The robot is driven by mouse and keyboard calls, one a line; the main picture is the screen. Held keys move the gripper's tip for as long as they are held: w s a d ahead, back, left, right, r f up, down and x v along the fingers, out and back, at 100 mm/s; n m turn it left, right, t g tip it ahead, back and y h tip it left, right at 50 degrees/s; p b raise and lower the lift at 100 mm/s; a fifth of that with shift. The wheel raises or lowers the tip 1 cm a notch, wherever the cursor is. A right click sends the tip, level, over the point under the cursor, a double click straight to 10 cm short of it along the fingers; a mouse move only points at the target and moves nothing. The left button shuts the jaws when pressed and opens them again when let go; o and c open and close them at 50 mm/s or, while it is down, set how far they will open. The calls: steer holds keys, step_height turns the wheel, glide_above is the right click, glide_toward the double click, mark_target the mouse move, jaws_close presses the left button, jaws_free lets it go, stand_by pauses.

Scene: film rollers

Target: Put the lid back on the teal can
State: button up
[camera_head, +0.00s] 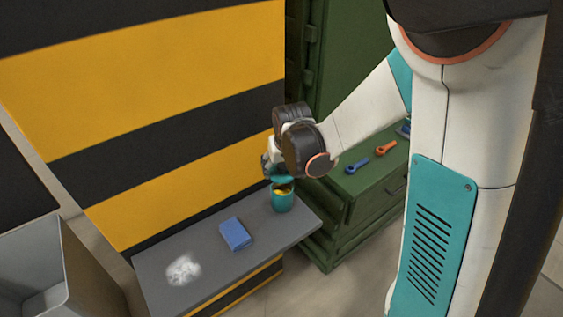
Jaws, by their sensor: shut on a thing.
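The teal can (282,201) stands upright near the right end of the grey shelf. Something yellow shows inside its mouth. My gripper (277,174) is just above the can, shut on a teal lid (283,180). The lid is held over the back part of the can's mouth and looks slightly apart from the rim; the front of the opening still shows. My fingertips are small in view and partly hidden by the wrist.
On the grey shelf (205,253) lie a blue cloth or pad (235,234) and a white powdery patch (183,269). A striped yellow and black wall (150,75) rises behind. A green cabinet (372,190) at right bears blue (357,166) and orange (386,148) tools. A grey bin (30,265) stands at left.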

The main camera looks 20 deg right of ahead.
steer(key=shift+f+b, duration=1.55)
steer(key=shift+f, duration=0.8)
steer(key=shift+f+b, duration=0.45)
steer(key=shift+f, duration=0.1)
steer(key=shift+f+b, duration=0.1)
steer(key=shift+b, duration=0.5)
stand_by(0.5)
steer(key=o, duration=1.1)
steer(key=shift+o, duration=1.2)
